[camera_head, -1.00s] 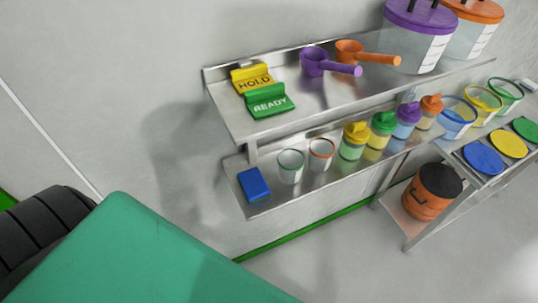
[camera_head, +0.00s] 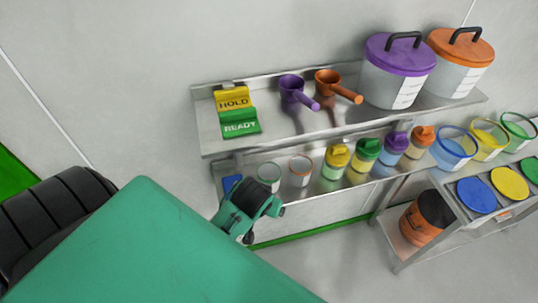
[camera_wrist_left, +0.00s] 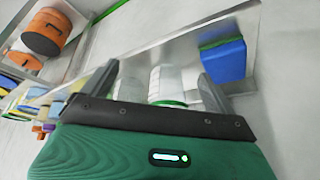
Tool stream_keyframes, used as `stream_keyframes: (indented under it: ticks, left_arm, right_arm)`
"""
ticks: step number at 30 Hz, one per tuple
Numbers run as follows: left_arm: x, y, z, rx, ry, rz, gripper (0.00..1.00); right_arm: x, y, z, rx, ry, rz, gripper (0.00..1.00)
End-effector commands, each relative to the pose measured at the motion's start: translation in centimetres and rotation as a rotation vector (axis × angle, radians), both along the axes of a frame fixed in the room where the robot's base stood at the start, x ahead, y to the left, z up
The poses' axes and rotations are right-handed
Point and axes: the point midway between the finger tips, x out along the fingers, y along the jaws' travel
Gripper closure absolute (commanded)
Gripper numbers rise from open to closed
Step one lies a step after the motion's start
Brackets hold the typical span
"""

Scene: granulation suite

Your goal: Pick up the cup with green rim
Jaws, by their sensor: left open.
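The cup with green rim (camera_head: 269,176) stands on the lower metal shelf, clear-walled, its lower part close behind my left gripper. My left gripper (camera_head: 262,205) is in front of the shelf, just below the cup in the head view. In the left wrist view my left gripper (camera_wrist_left: 158,78) is open, with the green-rimmed cup (camera_wrist_left: 167,84) showing between its two fingers. Nothing is seen gripped, and I cannot tell whether the fingers reach around the cup. My right gripper is not in view.
An orange-rimmed cup (camera_head: 300,172) stands close to the right of the green-rimmed one. A blue block (camera_wrist_left: 223,60) lies on its other side. Several colour-lidded jars (camera_head: 335,162) continue along the lower shelf (camera_head: 315,185). The upper shelf (camera_head: 210,135) overhangs with signs, scoops and buckets.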

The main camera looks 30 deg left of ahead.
Motion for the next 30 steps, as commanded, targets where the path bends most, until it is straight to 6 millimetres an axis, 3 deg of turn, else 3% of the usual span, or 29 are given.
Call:
stream_keyframes:
  ticks: [1,3,6,10,14,24,30]
  left_arm:
    - [1.5,0.5,2.4,0.0,-0.038,0.055,0.09]
    - [2.7,1.2,4.9,-0.005,-0.076,0.131,0.09]
    - [3.9,1.8,7.5,-0.014,-0.119,0.216,0.09]
    - [4.6,2.3,8.9,-0.021,-0.143,0.271,0.09]
    - [5.4,2.8,7.9,-0.02,-0.144,0.282,0.09]
    - [8.1,4.2,3.1,-0.021,-0.145,0.28,0.09]
    - [8.6,4.4,2.1,-0.022,-0.147,0.28,0.09]
  right_arm:
    - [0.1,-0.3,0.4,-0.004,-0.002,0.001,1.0]
    - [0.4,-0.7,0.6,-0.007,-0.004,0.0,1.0]
    - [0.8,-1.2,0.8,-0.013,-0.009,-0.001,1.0]
    - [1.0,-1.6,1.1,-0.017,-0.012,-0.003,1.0]
    - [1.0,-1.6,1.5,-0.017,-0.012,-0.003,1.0]
    - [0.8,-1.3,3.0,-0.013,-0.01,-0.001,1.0]
    - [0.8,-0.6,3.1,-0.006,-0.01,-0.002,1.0]
